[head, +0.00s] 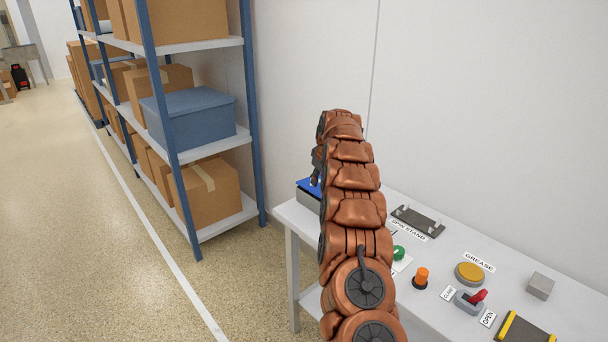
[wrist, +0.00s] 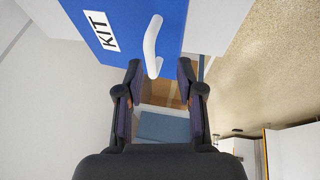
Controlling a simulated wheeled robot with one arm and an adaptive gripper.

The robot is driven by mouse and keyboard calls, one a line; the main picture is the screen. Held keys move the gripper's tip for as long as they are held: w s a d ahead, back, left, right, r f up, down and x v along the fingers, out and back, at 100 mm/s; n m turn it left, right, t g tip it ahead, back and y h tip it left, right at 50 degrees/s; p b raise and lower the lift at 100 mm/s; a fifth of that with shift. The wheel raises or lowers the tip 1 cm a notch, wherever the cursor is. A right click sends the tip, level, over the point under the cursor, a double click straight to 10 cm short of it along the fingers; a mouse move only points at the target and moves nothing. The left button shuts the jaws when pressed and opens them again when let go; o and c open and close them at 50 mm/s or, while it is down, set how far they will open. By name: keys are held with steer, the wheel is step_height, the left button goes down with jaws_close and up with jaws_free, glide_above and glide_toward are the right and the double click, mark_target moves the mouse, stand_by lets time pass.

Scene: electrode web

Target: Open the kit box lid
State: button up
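The kit box (head: 308,198) stands at the far left end of the white table in the head view, grey with a blue lid (head: 307,184), mostly hidden behind my arm. In the wrist view the blue lid (wrist: 120,20) fills the top, with a white KIT label (wrist: 101,30) and a curved white handle (wrist: 152,45). My gripper (wrist: 159,70) is open, its two dark fingers apart. The handle's lower end lies near the gap between the fingertips; I cannot tell whether either finger touches it. In the head view, the gripper is largely hidden by my arm.
The table (head: 440,250) also holds a spin stand (head: 418,220), green knob (head: 398,252), orange knob (head: 421,278), grease tin (head: 469,273), red-handled clamp (head: 472,299) and grey block (head: 540,286). A wall runs behind it. A shelf rack (head: 215,145) with boxes stands to the left.

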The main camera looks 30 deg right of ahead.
steer(key=s+a+r+y, duration=0.1)
steer(key=s+a+r, duration=0.4)
steer(key=a+r, duration=0.2)
steer(key=shift+s+a+r+g+b, duration=0.25)
steer(key=shift+s+a+g+b, duration=0.15)
steer(key=shift+a, duration=0.3)
